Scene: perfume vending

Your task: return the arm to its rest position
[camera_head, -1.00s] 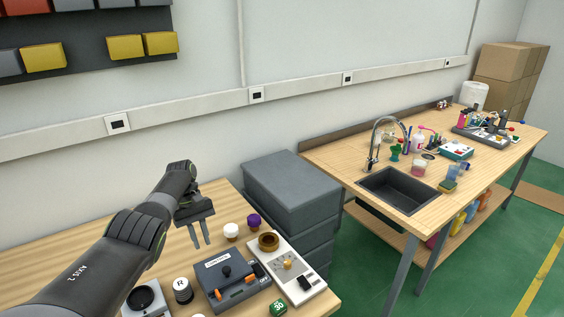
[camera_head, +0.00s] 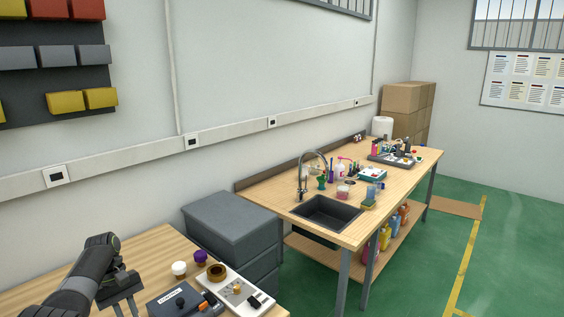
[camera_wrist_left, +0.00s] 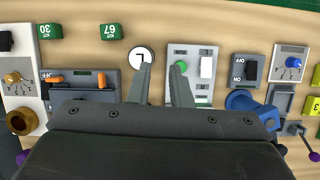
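My left arm (camera_head: 85,280) comes in at the lower left in the head view, over the near wooden table (camera_head: 140,252). Its left gripper (camera_head: 126,310) hangs with two fingers apart, cut off by the lower edge of the picture. In the left wrist view the gripper (camera_wrist_left: 162,68) is open, with nothing seen between its fingers. The fingertips lie in front of a round white button marked L (camera_wrist_left: 140,57) and a grey switch panel (camera_wrist_left: 193,70). My right gripper is out of view.
Near the gripper stand a white knob (camera_head: 179,268), a purple knob (camera_head: 200,256), a control box (camera_head: 183,301) and a white panel (camera_head: 238,290). Grey drawers (camera_head: 232,225) stand beyond the table. A sink bench (camera_head: 290,203) is to the right, with open green floor (camera_head: 410,265) before it.

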